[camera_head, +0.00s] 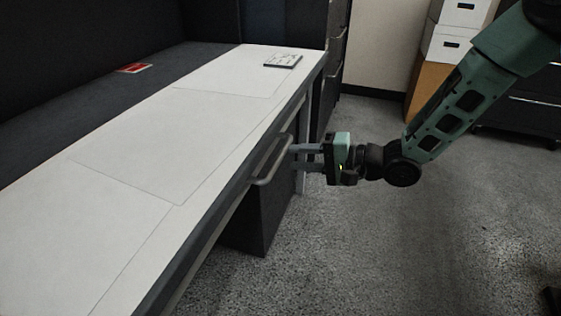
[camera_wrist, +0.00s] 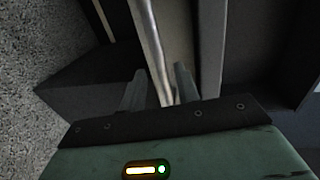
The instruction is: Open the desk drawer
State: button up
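The white desk (camera_head: 130,150) runs along the left of the head view. A grey bar handle (camera_head: 263,182) stands out from the drawer front just below the desk's near edge. The drawer looks closed, though its front is mostly hidden. My gripper (camera_head: 295,157) is to the right of the handle, with its two fingers pointing at it and spaced apart. In the wrist view the handle bar (camera_wrist: 150,45) runs down toward the gap between my open fingers (camera_wrist: 160,85). I cannot tell whether either finger touches the bar.
A dark cabinet (camera_head: 262,215) stands under the desk below the handle. A small framed item (camera_head: 283,61) and a red item (camera_head: 133,68) lie on the surfaces above. White boxes (camera_head: 447,42) are stacked at the back right. The carpet (camera_head: 400,250) around my arm is clear.

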aim_at(280, 154)
jog(key=shift+b+x, duration=0.5)
jog(key=shift+x, duration=2.2)
grip_shut()
